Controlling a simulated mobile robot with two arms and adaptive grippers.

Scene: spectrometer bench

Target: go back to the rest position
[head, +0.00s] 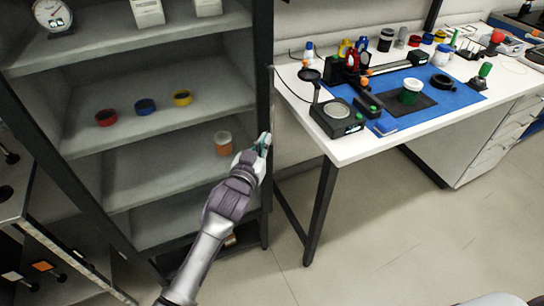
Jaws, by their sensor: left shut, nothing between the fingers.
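My left gripper (264,142) is shut and empty. It is raised in front of the right post of the shelf unit, at the end of my left arm, which comes up from the bottom of the head view. An orange jar with a white lid (223,143) stands on a lower shelf just left of the gripper, with a gap between them in the picture. My right gripper is not in view.
The shelf unit (150,163) holds red, blue and yellow rings and a dial scale (52,14). Right of it, a white bench (343,150) carries a blue mat (455,100) with instruments and a green jar (411,91). The floor (390,230) before the bench is clear.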

